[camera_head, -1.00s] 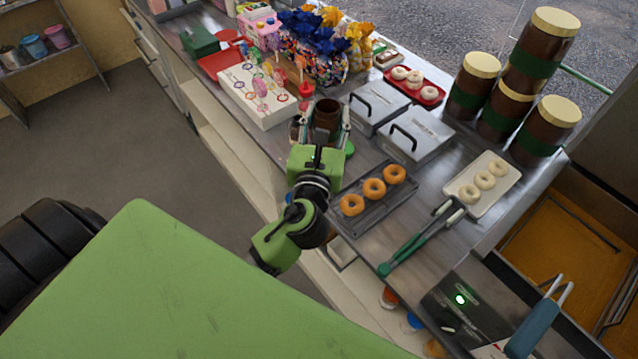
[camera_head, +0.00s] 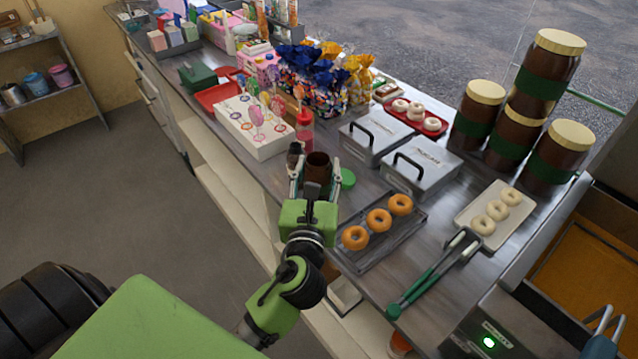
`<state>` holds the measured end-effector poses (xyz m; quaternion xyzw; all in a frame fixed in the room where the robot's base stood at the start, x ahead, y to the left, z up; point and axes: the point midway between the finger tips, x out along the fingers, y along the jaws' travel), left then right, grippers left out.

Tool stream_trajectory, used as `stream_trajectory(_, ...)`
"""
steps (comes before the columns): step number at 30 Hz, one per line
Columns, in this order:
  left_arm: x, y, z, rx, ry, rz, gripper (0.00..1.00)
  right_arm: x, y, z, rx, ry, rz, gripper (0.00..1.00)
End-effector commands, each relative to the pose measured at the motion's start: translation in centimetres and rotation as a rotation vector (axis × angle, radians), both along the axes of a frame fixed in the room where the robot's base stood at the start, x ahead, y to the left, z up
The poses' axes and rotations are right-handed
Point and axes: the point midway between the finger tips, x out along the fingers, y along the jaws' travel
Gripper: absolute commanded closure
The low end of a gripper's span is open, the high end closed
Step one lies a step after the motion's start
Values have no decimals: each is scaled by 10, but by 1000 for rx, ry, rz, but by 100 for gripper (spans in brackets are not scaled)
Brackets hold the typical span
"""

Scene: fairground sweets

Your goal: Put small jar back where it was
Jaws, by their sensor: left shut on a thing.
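The small jar (camera_head: 318,169) is brown, upright and without a lid, with its dark mouth facing up. My left gripper (camera_head: 314,182) is shut around it near the front edge of the counter (camera_head: 447,215). The jar's lower part is hidden by the gripper, so I cannot tell whether it touches the counter. A round green lid (camera_head: 348,178) lies on the counter just right of the jar. My right gripper is not in view.
A dark tray with orange doughnuts (camera_head: 379,220) lies right of my left gripper. Large brown jars (camera_head: 556,152) are stacked at right. Green-handled tongs (camera_head: 428,281) lie in front.

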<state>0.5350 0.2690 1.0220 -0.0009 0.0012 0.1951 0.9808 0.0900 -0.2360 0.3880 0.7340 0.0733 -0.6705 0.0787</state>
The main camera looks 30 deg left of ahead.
Motion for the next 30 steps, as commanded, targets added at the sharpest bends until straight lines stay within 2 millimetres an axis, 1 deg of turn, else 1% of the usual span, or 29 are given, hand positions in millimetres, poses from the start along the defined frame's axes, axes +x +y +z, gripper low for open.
stream_trajectory(1,10,5,-9,4,-1,1,93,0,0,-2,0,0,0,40)
stream_trajectory(3,19,10,-24,2,0,0,93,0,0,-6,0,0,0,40)
stream_trajectory(6,31,16,-40,3,-1,1,93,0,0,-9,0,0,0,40)
stream_trajectory(9,39,19,-49,2,-4,-1,93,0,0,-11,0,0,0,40)
stream_trajectory(14,45,23,-58,1,-3,0,93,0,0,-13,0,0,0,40)
stream_trajectory(15,48,24,-62,2,-2,0,93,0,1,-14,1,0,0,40)
stream_trajectory(19,47,23,-84,1,0,0,93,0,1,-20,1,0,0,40)
stream_trajectory(22,47,23,-90,1,-2,-1,93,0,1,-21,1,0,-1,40)
stream_trajectory(30,47,23,-90,0,-3,-1,93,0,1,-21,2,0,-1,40)
